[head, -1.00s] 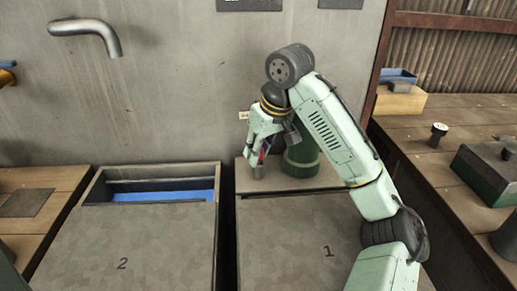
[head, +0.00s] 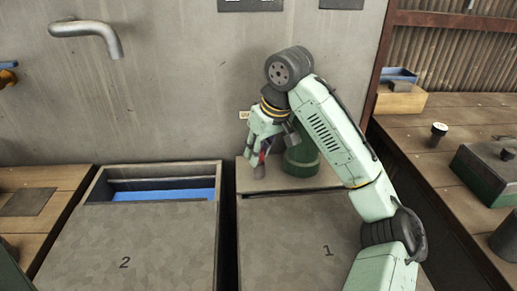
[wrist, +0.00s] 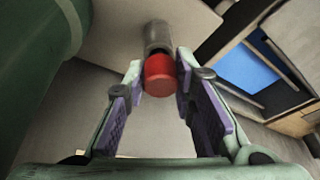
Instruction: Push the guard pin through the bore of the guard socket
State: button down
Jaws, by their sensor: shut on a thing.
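My gripper (head: 263,155) is over the back part of box 1, pointing down. In the wrist view its fingers (wrist: 161,70) are on either side of a red cylinder (wrist: 160,76), which I take for the head of the guard pin, and are shut on it. A grey cylinder (wrist: 158,36) lies in line beyond the red end; it also shows below the fingers in the head view (head: 259,172). I cannot tell whether this is the pin's shank or the guard socket. No bore is visible.
A green cylinder (head: 301,158) stands close to the right of my gripper in the head view. Box 2 (head: 125,240) on the left is partly open, with blue inside. A grey tap (head: 100,32) juts from the wall. A workbench (head: 440,185) is on the right.

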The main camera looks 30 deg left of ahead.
jog(key=shift+f+p, duration=0.35)
jog(key=shift+f, duration=0.15)
jog(key=c, duration=1.6)
grip_release()
jog(key=shift+d, duration=0.1)
jog(key=o, duration=0.6)
jog(key=shift+c, duration=0.2)
jog(key=v, duration=0.8)
jog(key=shift+r, duration=0.45)
jog(key=shift+s, duration=0.1)
